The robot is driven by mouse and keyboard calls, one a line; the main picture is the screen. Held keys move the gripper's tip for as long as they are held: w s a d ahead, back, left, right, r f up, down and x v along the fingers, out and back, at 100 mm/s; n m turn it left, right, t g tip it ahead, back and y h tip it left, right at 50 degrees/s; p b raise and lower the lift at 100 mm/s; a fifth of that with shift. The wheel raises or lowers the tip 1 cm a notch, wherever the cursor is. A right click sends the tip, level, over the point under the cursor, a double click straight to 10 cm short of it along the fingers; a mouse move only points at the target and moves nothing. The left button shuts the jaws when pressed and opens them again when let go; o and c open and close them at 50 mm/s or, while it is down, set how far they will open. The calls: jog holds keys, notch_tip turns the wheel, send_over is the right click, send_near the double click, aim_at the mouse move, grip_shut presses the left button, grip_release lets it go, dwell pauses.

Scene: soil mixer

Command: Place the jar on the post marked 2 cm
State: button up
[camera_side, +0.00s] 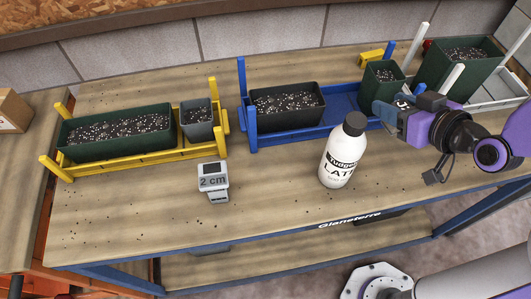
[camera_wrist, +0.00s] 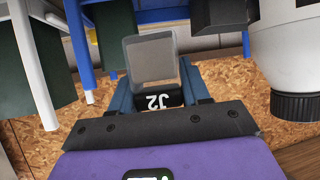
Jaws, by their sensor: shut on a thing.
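In the wrist view, my gripper (camera_wrist: 158,85) is shut on a small translucent grey jar (camera_wrist: 152,62) with a black lid carrying white marks like "J2". The view is inverted, so the jar looks upright with its lid on top. In the side view, my gripper (camera_side: 392,110) is at the right, by the small green pot; the jar is small there and mostly hidden. The grey post marked 2 cm (camera_side: 213,183) stands alone on the table, left of centre, well to the left of my gripper. No jar is on it.
A white bottle with a black cap (camera_side: 342,158) stands between my gripper and the post. Behind are a yellow rack (camera_side: 150,157) and a blue rack (camera_side: 300,134) with soil-filled planters. Upright rods and a large green planter (camera_side: 458,70) are at the right. The front left table is clear.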

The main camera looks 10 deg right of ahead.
jog(key=w+a+r+n+y, duration=0.3)
jog(key=w+a+r, duration=0.5)
jog(key=a+r, duration=0.3)
jog(key=s+a+n+g+y, duration=0.35)
jog(key=s+a, duration=0.25)
jog(key=s, duration=0.3)
jog(key=s+a+n+g+y, duration=0.2)
jog(key=s+a+n+g, duration=0.25)
jog(key=s+a, duration=0.35)
send_over(204, 172)
jog(key=shift+t, duration=0.3)
jog(key=f, duration=0.8)
jog(key=shift+s+d+f, duration=0.1)
jog(key=shift+d+f, duration=0.1)
jog(key=shift+a+f, duration=0.2)
jog(key=shift+f, duration=1.6)
jog(key=shift+f, duration=0.15)
